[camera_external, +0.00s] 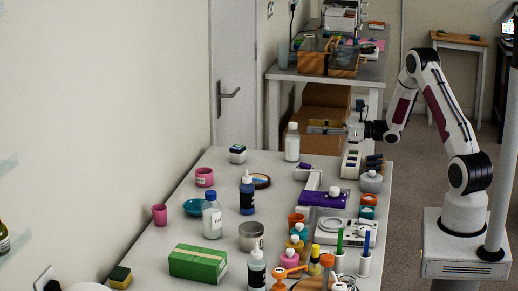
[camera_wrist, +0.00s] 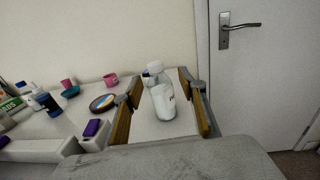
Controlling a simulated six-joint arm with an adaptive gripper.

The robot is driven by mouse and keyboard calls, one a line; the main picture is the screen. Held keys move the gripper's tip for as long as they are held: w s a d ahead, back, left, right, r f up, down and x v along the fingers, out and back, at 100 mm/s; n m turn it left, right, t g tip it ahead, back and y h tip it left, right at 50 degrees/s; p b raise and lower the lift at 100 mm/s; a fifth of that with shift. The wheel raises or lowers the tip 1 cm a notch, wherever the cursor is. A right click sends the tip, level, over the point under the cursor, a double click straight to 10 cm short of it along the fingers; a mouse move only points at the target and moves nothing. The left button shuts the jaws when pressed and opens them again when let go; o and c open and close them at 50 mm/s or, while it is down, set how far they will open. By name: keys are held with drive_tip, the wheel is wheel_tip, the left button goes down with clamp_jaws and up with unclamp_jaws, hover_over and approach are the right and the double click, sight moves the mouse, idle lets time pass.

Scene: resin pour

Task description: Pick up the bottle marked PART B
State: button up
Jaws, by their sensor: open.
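A clear bottle with a white cap and whitish contents (camera_external: 292,146) stands upright at the far end of the table. In the wrist view this bottle (camera_wrist: 163,103) stands between my two fingers, with dark lettering at its right edge that is too small to read in full. My gripper (camera_external: 311,128) is open and level with the upper part of the bottle, coming from the right. In the wrist view my gripper (camera_wrist: 160,79) has one wood-coloured finger on each side of the bottle, with visible gaps. A white bottle with a blue cap (camera_external: 212,220) stands nearer the camera.
A small dark-topped jar (camera_external: 237,154) stands left of the bottle. A dark blue bottle (camera_external: 247,197), pink cups (camera_external: 204,177) and a purple-topped device (camera_external: 323,199) stand nearer the camera. A wall runs along the left, with a door (camera_wrist: 245,80). The table around the bottle is mostly clear.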

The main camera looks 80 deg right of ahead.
sight(293, 124)
drive_tip(key=shift+w+a, duration=0.15)
drive_tip(key=shift+w, duration=1.15)
drive_tip(key=shift+w+a+f, duration=0.1)
drive_tip(key=shift+w+a, duration=0.1)
drive_tip(key=shift+w, duration=0.65)
drive_tip(key=shift+w+a+r, duration=0.1)
drive_tip(key=shift+w+a, duration=0.05)
drive_tip(key=shift+w, duration=0.7)
drive_tip(key=shift+w+a+f, duration=0.1)
drive_tip(key=shift+w+a, duration=0.1)
drive_tip(key=shift+w, duration=0.65)
clamp_jaws()
